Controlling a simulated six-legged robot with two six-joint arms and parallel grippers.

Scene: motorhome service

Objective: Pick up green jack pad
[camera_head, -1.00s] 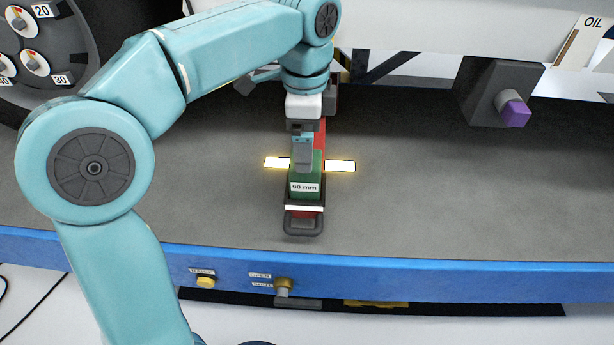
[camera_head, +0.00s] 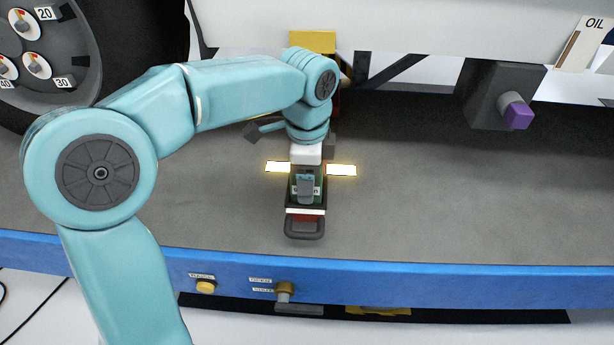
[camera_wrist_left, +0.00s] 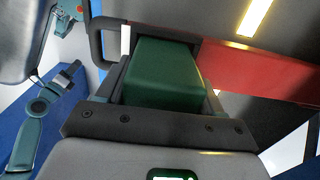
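The green jack pad (camera_wrist_left: 165,78) is a green block in a dark holder with a looped handle (camera_head: 304,234). In the head view my left gripper (camera_head: 305,188) is right over the pad and hides most of it and its label. In the left wrist view the pad lies between the two fingers (camera_wrist_left: 162,92), one on each side. The fingers look spread, with narrow gaps beside the block.
The holder stands on a grey surface with a blue front edge (camera_head: 450,279). Glowing strips (camera_head: 341,170) lie beside it. A grey block with a purple cap (camera_head: 518,116) is at the right. The grey surface to the right is clear.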

